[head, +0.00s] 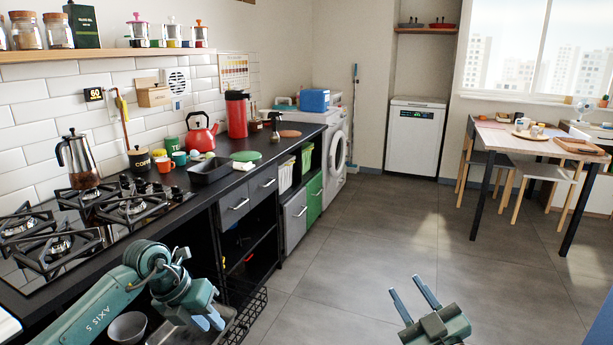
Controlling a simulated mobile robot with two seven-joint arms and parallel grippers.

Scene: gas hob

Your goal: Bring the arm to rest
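My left arm (105,305) comes in from the lower left, bent in front of the hob and counter. My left gripper (208,319) points down beside the counter front, over a metal surface low down. Its fingertips show close together and foreshortened, so its opening is unclear. I see nothing held in it. My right gripper (408,291) is at the bottom, right of centre, over the bare floor. Its two fingers are parallel with a clear gap and nothing between them. Most of the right arm is out of view.
The gas hob (60,245) bears a moka pot (78,163). A red kettle (200,137), a black tray (211,170) and cups stand on the counter. A metal bowl (127,329) sits low near my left arm. The middle floor (350,235) is clear; a table (500,135) and chairs stand right.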

